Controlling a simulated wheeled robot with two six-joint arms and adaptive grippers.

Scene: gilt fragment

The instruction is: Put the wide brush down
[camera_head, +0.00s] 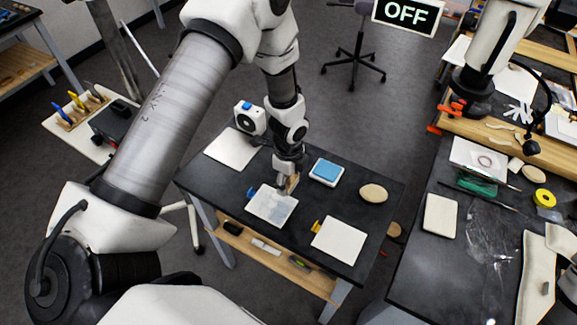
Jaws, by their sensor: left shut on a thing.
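My left gripper (287,180) is over the dark table (225,188) in the middle of the view, pointing down. It is shut on the wide brush (293,183), whose tan part shows at the fingers. The brush is at the upper right edge of a pale bluish square piece (270,208). I cannot tell whether the brush touches that piece or the table. The fingers hide part of the brush. My right gripper is not in view.
On the table are a white sheet (231,149), a white device (249,118), a blue-topped tray (326,171), a tan round piece (374,193) and a white square (340,240) with a yellow item beside it. A cluttered dark bench (435,260) stands at the right.

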